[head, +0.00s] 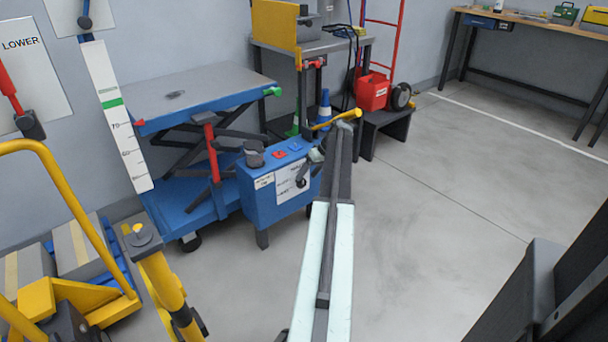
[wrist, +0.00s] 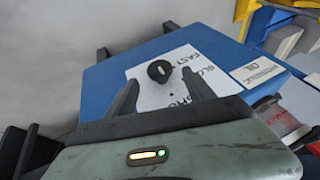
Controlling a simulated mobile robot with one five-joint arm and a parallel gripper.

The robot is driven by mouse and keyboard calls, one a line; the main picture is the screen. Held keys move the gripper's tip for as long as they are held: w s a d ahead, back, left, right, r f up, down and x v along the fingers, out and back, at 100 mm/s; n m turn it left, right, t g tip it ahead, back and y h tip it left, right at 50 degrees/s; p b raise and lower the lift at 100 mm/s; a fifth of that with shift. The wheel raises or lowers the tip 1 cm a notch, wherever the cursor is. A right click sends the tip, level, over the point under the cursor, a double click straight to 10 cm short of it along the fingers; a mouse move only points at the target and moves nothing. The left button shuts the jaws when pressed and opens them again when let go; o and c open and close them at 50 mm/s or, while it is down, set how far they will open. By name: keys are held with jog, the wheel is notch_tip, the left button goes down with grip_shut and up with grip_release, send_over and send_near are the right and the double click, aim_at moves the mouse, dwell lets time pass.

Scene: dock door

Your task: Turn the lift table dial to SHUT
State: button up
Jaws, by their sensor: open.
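The blue control box (head: 262,205) of the lift table (head: 190,95) stands on the floor, with a white label on its front. The black dial (head: 301,182) is on that label. In the wrist view the dial (wrist: 160,71) is a dark round knob with a pale mark. Printed words around it include FAST and SLO-, partly covered by a finger; I cannot read which one the mark faces. My gripper (wrist: 160,80) is open, its two dark fingers on either side of the dial; contact cannot be told. In the head view my gripper (head: 310,168) is small beside the box's right side.
A yellow pallet truck (head: 165,280) stands at the lower left. A red hand truck (head: 372,90) and a dark low bench (head: 385,128) are behind the box. A workbench (head: 530,30) is at the back right.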

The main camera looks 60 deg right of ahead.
jog(key=s+d+b, duration=0.1)
jog(key=s+d, duration=0.2)
jog(key=s, duration=0.8)
jog(key=shift+s+d+r, duration=0.3)
jog(key=shift+s+d, duration=0.05)
jog(key=shift+s, duration=0.05)
